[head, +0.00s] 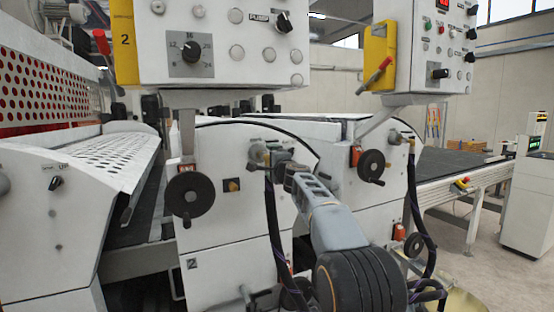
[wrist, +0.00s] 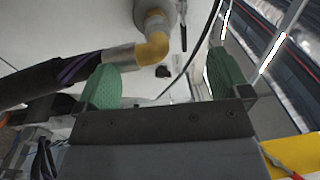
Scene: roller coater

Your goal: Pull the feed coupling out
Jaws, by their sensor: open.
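The feed coupling (head: 258,153) is a brass-coloured fitting on the white front of the nearer roller unit, with a dark hose (head: 275,225) hanging from it. In the wrist view the feed coupling shows as a yellow elbow (wrist: 153,49) below a grey round socket (wrist: 154,14), with a silver collar and the dark hose leading left. My gripper (head: 280,160) is just right of the coupling in the head view. In the wrist view its green pads are wide apart, and my gripper (wrist: 164,78) is empty. The elbow lies beyond the gap, nearer the left pad; contact cannot be told.
A black handwheel (head: 190,195) is left of the coupling and another (head: 371,166) to the right. A similar fitting with a hose (head: 412,190) is on the farther unit. Control boxes (head: 215,45) hang above. A conveyor (head: 450,165) runs off to the right.

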